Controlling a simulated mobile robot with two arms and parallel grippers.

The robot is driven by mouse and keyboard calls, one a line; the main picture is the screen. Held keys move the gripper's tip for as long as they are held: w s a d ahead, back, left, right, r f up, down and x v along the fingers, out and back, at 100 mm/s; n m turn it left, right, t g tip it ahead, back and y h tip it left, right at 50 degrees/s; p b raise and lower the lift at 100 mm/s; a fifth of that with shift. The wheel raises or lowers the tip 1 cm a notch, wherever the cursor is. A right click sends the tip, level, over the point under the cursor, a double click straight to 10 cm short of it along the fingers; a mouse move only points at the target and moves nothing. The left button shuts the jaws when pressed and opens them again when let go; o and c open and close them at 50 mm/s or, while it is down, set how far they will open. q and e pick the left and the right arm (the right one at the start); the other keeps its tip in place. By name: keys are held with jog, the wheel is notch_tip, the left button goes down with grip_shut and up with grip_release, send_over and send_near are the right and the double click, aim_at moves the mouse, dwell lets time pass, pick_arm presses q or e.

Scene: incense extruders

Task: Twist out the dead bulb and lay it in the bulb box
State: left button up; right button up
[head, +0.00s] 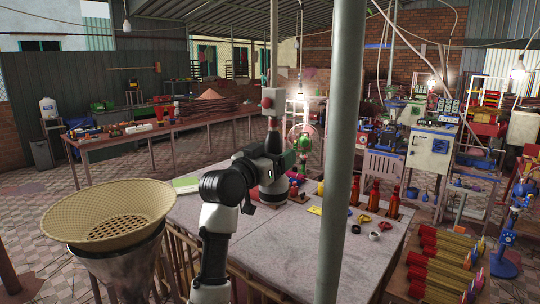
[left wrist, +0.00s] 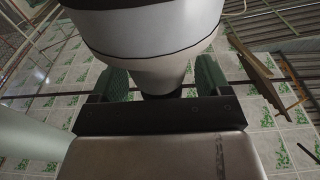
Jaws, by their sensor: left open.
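An unlit bulb (head: 127,26) hangs under the roof at the far left of the head view; I cannot tell if it is the dead one. My left arm rises over the table (head: 225,235), its wrist near the table's middle; its fingertips are hard to make out there. In the left wrist view my left gripper (left wrist: 163,80) is open, with dark green fingers apart. A large white rounded thing (left wrist: 150,30) narrows down between them; I cannot tell what it is or whether they touch it. I cannot make out the bulb box. My right gripper is not in view.
A grey post (head: 343,150) stands in front of the table. Red bottles (head: 374,192) and small parts stand at the table's right. A woven basket (head: 110,212) is at the left front. Lit bulbs (head: 299,97) (head: 518,73) hang farther back.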

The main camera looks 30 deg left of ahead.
pick_arm(q)
jog(key=c, duration=1)
jog(key=o, duration=0.3)
jog(key=shift+c, duration=1.1)
jog(key=shift+m+h+b, duration=0.4)
jog(key=shift+h+b, duration=0.05)
jog(key=shift+h, duration=0.15)
jog(key=shift+o, duration=0.4)
jog(key=shift+m+g+h+b, duration=0.4)
jog(key=shift+m+h, duration=0.1)
jog(key=shift+h, duration=0.4)
